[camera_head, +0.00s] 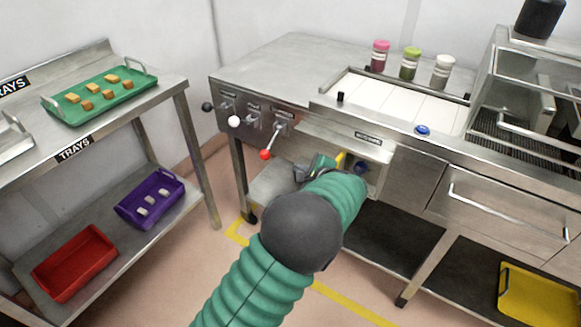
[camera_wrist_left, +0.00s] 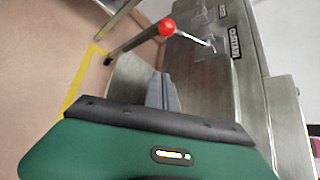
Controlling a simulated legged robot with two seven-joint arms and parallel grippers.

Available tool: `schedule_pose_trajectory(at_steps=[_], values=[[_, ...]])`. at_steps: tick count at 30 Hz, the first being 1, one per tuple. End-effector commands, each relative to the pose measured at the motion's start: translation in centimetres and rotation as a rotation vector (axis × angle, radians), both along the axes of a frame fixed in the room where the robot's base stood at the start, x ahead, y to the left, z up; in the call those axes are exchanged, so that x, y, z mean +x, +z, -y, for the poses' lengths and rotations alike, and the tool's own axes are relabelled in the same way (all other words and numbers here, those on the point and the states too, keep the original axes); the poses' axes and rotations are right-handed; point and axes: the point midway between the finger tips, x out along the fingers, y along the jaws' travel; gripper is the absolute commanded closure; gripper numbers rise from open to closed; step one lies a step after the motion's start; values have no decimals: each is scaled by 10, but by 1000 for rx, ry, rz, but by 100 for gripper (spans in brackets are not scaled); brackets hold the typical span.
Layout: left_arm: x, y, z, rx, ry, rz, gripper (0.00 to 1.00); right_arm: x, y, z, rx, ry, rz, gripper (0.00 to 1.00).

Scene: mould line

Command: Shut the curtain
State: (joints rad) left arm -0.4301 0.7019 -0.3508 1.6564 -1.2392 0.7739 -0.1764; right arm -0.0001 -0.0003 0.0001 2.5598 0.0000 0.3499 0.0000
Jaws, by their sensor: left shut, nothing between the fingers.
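A lever with a red ball knob (camera_head: 265,154) sticks out from the front panel of the steel machine (camera_head: 270,75). In the left wrist view the red knob (camera_wrist_left: 167,27) is above my fingertips, and a plate near its pivot appears to read "CURTAIN" (camera_wrist_left: 236,43). My left gripper (camera_head: 303,172) is below and right of the red knob, in front of the machine, apart from it. In the left wrist view its fingers (camera_wrist_left: 162,78) are together and empty. I cannot make out the curtain itself. My right gripper is not in view.
Levers with a white knob (camera_head: 234,122) and a black knob (camera_head: 208,106) sit beside the red one. An open bay (camera_head: 352,150) is right of my gripper, partly hidden by my arm. A tray rack (camera_head: 190,150) stands left, with free floor between.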

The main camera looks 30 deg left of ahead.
Motion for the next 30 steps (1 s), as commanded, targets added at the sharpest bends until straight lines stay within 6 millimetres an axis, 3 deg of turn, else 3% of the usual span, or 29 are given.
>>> schedule_pose_trajectory(at_steps=[11,18,30], values=[[38,-44,-61,0,5,0,100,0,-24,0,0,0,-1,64],[29,-28,-90,-1,3,2,100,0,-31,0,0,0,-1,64],[27,-24,-95,-1,1,0,100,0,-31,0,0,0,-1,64]])
